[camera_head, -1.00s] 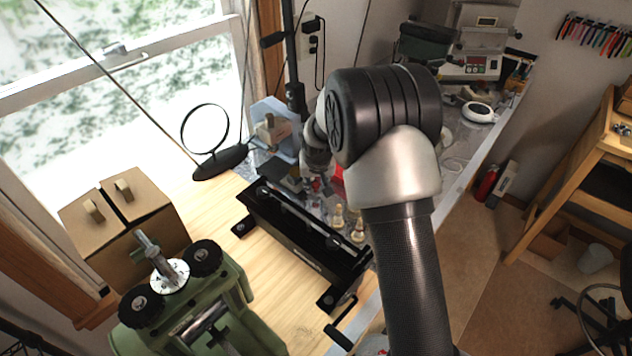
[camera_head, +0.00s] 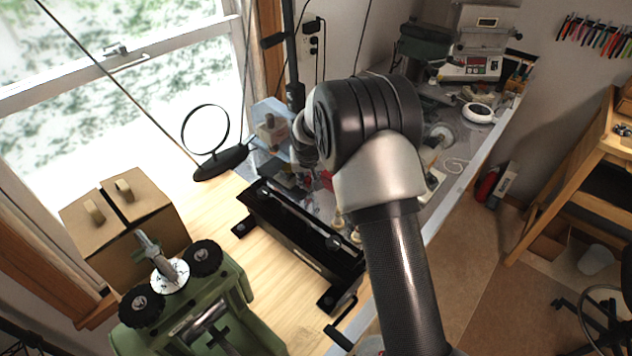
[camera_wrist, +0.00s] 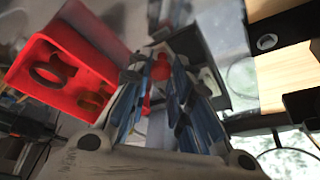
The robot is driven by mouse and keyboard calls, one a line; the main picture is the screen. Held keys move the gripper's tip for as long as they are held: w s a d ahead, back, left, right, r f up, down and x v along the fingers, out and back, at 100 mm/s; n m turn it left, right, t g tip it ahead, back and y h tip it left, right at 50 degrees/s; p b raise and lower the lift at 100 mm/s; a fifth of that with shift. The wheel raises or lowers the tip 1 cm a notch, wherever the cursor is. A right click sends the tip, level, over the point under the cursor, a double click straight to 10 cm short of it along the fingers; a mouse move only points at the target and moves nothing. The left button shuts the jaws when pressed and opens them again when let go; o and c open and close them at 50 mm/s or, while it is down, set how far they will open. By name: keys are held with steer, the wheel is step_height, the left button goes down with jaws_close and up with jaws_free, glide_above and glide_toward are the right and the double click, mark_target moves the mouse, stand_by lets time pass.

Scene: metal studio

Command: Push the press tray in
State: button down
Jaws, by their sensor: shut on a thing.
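My gripper (camera_wrist: 160,78) shows in the wrist view with its blue-padded fingers shut around a small red knob-like piece (camera_wrist: 158,66). A dark grey block with a pale face (camera_wrist: 206,75) is just beyond the fingers; I cannot tell if it is the press tray. In the head view a pale blue-grey machine (camera_head: 270,118) stands at the back of the bench, by the window. My wrist is close to its right side. The gripper itself is mostly hidden there behind my arm, and the tray is not clearly seen.
A red open holder (camera_wrist: 62,78) with ring-shaped handles is left of the fingers. A black long-bodied tool (camera_head: 300,235) lies on the bench before the arm. A green rolling mill (camera_head: 200,315) and cardboard box (camera_head: 125,215) are at left. A round magnifier (camera_head: 205,130) stands near the window.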

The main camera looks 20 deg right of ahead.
mark_target(290, 168)
steer(key=w+a, duration=0.1)
steer(key=w, duration=0.1)
steer(key=w+a, duration=0.1)
steer(key=w, duration=0.1)
steer(key=w+a, duration=0.2)
steer(key=shift+r+p, duration=0.1)
steer(key=shift+p, duration=0.25)
steer(key=c, duration=1.5)
jaws_free()
steer(key=shift+w+a, duration=0.1)
steer(key=shift+c, duration=0.2)
steer(key=shift+o, duration=0.4)
steer(key=v, duration=1.1)
steer(key=shift+s+r, duration=0.3)
steer(key=shift+r, duration=0.05)
steer(key=shift+r, duration=0.1)
